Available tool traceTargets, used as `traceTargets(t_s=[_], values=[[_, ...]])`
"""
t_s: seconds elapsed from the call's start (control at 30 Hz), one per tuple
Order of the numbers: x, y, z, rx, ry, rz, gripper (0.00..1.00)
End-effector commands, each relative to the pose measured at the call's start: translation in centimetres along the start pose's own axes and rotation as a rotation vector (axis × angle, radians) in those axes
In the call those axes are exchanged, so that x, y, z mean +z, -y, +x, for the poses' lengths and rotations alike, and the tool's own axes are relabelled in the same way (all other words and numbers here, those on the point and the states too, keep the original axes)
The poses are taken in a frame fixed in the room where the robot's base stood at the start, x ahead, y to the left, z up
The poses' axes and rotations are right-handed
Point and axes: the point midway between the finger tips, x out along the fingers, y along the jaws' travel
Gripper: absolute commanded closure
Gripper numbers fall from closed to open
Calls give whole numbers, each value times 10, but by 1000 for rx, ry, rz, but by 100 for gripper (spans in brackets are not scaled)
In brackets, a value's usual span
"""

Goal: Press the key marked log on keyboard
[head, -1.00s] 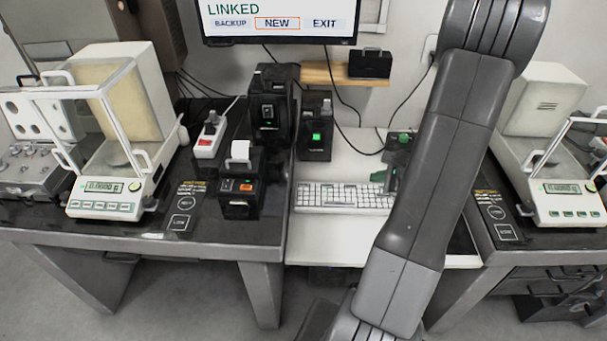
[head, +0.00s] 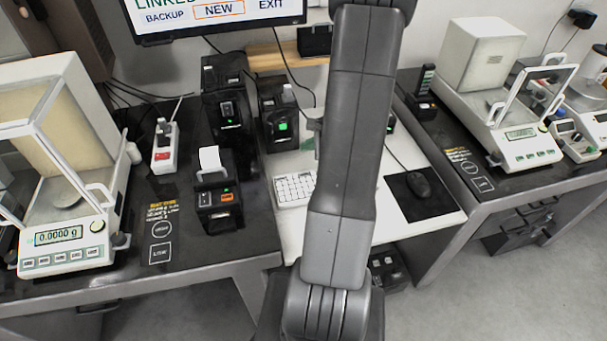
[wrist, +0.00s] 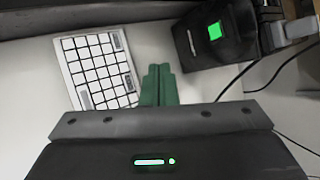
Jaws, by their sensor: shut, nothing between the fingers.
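The white keyboard (head: 293,190) lies on the low white desk, its right part hidden behind my arm. It also shows in the wrist view (wrist: 88,68), at the upper left, tilted in the picture. A few of its keys are grey, but no legends are readable, so I cannot pick out the log key. My gripper (wrist: 160,72) is shut and empty, its green fingers together beside the keyboard's right edge in the picture. I cannot tell its height above the desk.
A black device with a green-lit button (wrist: 215,32) stands right of the keyboard in the wrist view, with cables nearby. In the head view, a monitor (head: 215,12) shows NEW framed in orange. A mouse (head: 418,184) lies right of my arm. Balances stand on both side tables.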

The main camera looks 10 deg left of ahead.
Motion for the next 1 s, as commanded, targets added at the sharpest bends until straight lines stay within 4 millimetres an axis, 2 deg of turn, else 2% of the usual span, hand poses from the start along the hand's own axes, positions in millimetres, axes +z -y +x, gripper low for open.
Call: traceTargets(t_s=[0.27, 0.7, 1.0], values=[[-12, -12, 16, 0, 0, 2, 100], [-41, -41, 57, 0, 0, 0, 100], [-44, -44, 61, 0, 0, 0, 100]])
